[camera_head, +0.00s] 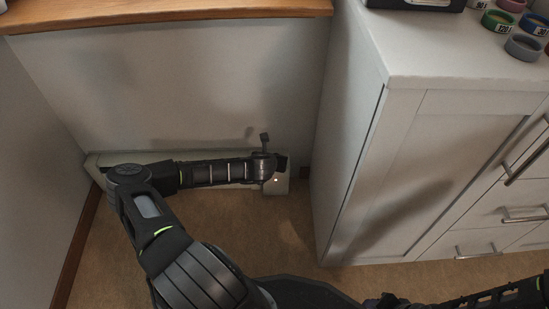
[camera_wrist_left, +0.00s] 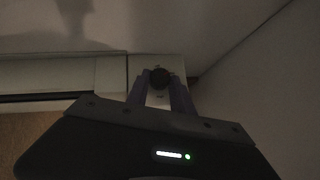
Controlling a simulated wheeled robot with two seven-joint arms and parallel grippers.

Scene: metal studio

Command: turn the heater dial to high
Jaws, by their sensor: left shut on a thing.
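The heater (camera_head: 97,158) is a low, pale unit against the back wall, largely covered by my left arm in the head view. In the head view, the left gripper (camera_head: 276,163) is at the heater's right end, and the dial is hidden there. The dial's setting cannot be read. My right gripper is not in view.
A white cabinet (camera_head: 400,150) with drawers and metal handles stands to the right, close to the heater's end. Several coloured rings and weights (camera_head: 524,47) lie on its top. A wooden ledge (camera_head: 160,12) runs above the heater. Tan floor lies open in front.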

